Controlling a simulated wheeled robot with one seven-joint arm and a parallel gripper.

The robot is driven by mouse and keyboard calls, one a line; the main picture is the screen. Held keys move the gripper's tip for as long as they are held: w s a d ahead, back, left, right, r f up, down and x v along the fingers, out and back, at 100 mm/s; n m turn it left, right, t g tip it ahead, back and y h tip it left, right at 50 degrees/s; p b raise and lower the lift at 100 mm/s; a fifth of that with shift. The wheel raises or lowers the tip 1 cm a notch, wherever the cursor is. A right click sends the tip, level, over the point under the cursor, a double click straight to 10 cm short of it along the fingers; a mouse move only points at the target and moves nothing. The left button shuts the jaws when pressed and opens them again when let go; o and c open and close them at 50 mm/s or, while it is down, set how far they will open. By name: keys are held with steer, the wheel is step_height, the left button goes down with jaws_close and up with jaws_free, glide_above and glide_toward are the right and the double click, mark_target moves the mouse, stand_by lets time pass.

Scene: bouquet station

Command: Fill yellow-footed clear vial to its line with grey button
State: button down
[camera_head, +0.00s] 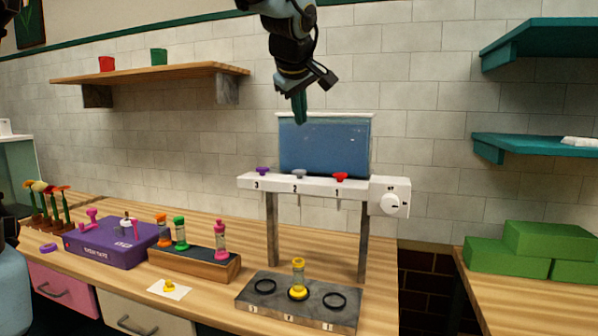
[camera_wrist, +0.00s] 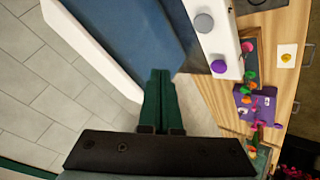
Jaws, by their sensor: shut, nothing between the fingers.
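The clear vial with a yellow foot and yellow top part (camera_head: 298,278) stands upright in the middle ring of the grey base plate (camera_head: 262,312). Its line and fill level are too small to tell. The grey button (camera_head: 299,174) is the middle of three on the white dispenser bar (camera_head: 318,188), above the vial and by the number 2. It also shows in the wrist view (camera_wrist: 204,22).
A purple button (camera_head: 263,171) and a red button (camera_head: 340,177) flank the grey one. A dial (camera_head: 393,205) is at the bar's right end. A wooden rack (camera_head: 200,262) with coloured vials and a purple box (camera_head: 112,242) stand left. Green boxes (camera_head: 545,240) are right.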

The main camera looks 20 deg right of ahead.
steer(key=shift+f, duration=0.15)
steer(key=b, duration=0.6)
glide_above(300, 172)
step_height(300, 172, down, 8)
steer(key=shift+w+r, duration=0.1)
steer(key=shift+f+b, duration=0.3)
steer(key=shift+f, duration=0.1)
steer(key=shift+f, duration=0.2)
stand_by(1.5)
steer(key=shift+d+f+b, duration=0.1)
steer(key=shift+f+b, duration=0.15)
steer(key=shift+b, duration=0.45)
steer(key=shift+f+b, duration=0.6)
steer(key=shift+b, duration=0.05)
stand_by(0.4)
steer(key=shift+r, duration=0.1)
steer(key=shift+r+p, duration=0.6)
steer(key=shift+r, duration=0.35)
